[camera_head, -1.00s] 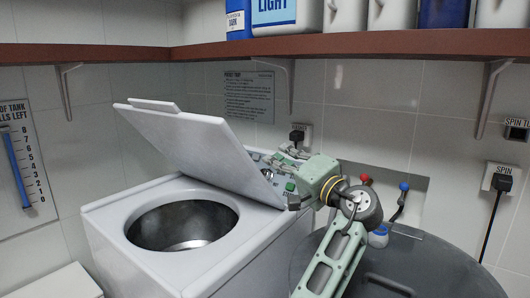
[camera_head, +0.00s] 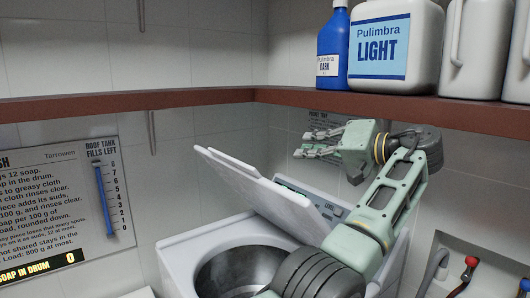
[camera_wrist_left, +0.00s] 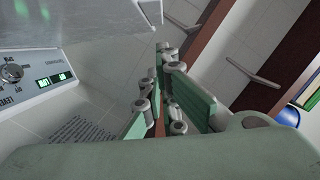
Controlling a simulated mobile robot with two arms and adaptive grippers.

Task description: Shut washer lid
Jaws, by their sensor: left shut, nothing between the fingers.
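The washer (camera_head: 190,250) is a white top-loader with a round metal drum opening (camera_head: 240,268). Its white lid (camera_head: 265,190) stands open, tilted up and back over the drum's rear. My left gripper (camera_head: 306,144) is green and grey, raised above and behind the lid, near the back wall. Its fingers are together and empty, apart from the lid in the head view. In the left wrist view the fingers (camera_wrist_left: 166,62) point upward, and the lid (camera_wrist_left: 75,25) fills the upper left. The control panel (camera_head: 318,200) is partly hidden by the lid. My right gripper is not in view.
A brown shelf (camera_head: 200,97) runs along both walls above the washer. It holds a blue bottle (camera_head: 333,45), a white Pulimbra Light jug (camera_head: 393,40) and other containers. A roof tank gauge (camera_head: 105,195) hangs at left.

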